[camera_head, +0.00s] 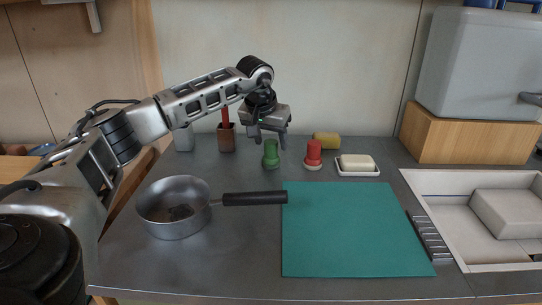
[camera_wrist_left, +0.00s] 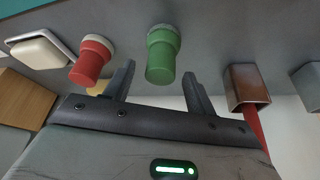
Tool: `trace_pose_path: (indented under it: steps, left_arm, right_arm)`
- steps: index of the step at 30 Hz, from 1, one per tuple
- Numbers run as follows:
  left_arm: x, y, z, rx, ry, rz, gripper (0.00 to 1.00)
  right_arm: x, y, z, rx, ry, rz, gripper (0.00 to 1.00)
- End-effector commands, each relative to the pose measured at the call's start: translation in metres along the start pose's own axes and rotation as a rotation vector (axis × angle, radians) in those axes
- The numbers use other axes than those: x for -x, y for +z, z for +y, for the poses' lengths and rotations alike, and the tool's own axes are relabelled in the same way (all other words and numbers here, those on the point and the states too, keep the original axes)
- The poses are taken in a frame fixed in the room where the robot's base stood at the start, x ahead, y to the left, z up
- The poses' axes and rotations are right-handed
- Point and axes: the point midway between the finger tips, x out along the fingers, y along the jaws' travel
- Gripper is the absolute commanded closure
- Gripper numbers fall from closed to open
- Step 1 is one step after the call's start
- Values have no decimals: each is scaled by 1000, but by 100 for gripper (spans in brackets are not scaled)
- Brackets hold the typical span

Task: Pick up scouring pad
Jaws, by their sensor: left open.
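A yellow block (camera_head: 326,140), which looks like the scouring pad, lies at the back of the counter behind the red-topped shaker. In the left wrist view only part of a yellow patch (camera_wrist_left: 97,88) shows, beyond the gripper's edge and partly hidden by the left finger. My left gripper (camera_head: 270,138) is open and empty, pointing down above the back of the counter, left of the yellow block. In the left wrist view its fingers (camera_wrist_left: 159,74) appear on either side of the green shaker (camera_wrist_left: 161,55), with no visible contact. My right gripper is not in view.
A red shaker (camera_head: 313,155) and a soap dish with a pale bar (camera_head: 357,165) stand near the yellow block. A brown holder (camera_head: 226,138) is left of the gripper. A pan (camera_head: 174,222) with a dark patch inside and a teal mat (camera_head: 350,240) lie in front. A sink (camera_head: 440,190) is right.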

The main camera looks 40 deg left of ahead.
Motion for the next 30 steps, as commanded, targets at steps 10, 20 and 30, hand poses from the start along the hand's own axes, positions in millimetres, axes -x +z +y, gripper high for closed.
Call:
trace_pose_path:
  steps: [10, 20, 30]
  left_arm:
    - [-14, 0, 0, -1, 1, 1, 44]
    - [-14, 0, 0, 0, 1, 1, 93]
    - [-5, -4, 0, 0, 1, 2, 93]
  right_arm:
    - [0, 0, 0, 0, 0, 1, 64]
    - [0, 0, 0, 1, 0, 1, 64]
    - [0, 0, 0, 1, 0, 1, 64]
